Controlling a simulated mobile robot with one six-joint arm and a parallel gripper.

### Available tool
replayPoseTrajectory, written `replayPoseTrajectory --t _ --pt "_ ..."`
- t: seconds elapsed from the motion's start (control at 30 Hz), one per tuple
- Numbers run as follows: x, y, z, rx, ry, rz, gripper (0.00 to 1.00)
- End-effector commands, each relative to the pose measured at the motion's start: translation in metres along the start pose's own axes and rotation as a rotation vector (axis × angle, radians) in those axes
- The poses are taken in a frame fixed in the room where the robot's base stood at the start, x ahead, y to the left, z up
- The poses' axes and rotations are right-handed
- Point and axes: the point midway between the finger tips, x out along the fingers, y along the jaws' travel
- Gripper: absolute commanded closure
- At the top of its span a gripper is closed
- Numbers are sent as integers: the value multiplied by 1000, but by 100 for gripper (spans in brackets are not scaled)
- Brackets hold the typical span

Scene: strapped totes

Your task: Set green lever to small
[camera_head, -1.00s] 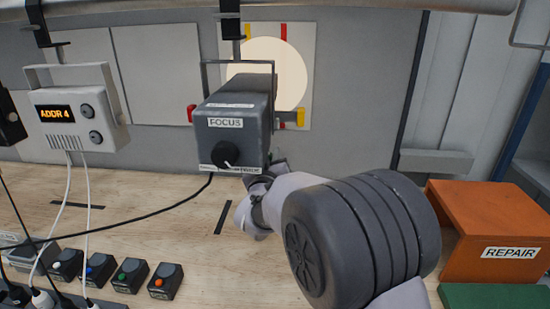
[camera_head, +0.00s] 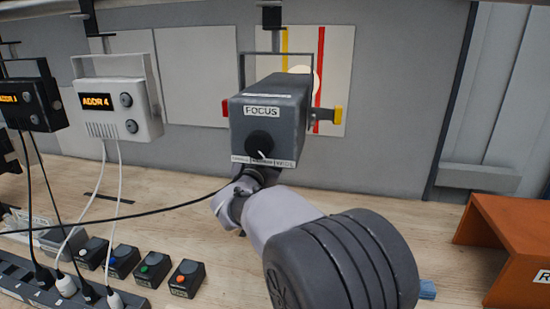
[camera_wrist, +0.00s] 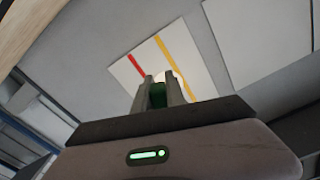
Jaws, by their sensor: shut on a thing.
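A dark grey lamp box labelled FOCUS (camera_head: 264,118) hangs in front of a white board (camera_head: 345,60). A red lever (camera_head: 309,106) and a yellow lever (camera_head: 337,115) show at its sides. A small pale light spot (camera_head: 316,82) falls on the board, partly hidden by the box. In the wrist view my gripper (camera_wrist: 159,84) is shut on the green lever (camera_wrist: 157,96), which shows as a green piece between the fingers. In the head view the fingers and the green lever are hidden behind the box; my arm reaches up from below it.
A white ADDR 4 unit (camera_head: 122,108) and a black ADDR unit (camera_head: 35,105) hang at left. Several small knob boxes, one with an orange button (camera_head: 186,279), stand on the bench below. Black and white cables cross the left side. An orange box (camera_head: 505,240) stands at right.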

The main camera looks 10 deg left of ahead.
Motion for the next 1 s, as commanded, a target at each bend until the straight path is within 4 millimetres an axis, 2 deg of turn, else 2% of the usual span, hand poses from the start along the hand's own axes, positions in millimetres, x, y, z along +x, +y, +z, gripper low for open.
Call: replayPoseTrajectory --t 0.27,0.67,0.7,0.8,1.0 --pt "0 -9 -1 56 1 -1 100" --pt "0 -10 -1 61 2 -1 100" --pt "0 -10 -1 61 2 -1 80" --pt "0 -9 -1 61 1 -1 62" --pt "0 -9 -1 61 1 0 62"
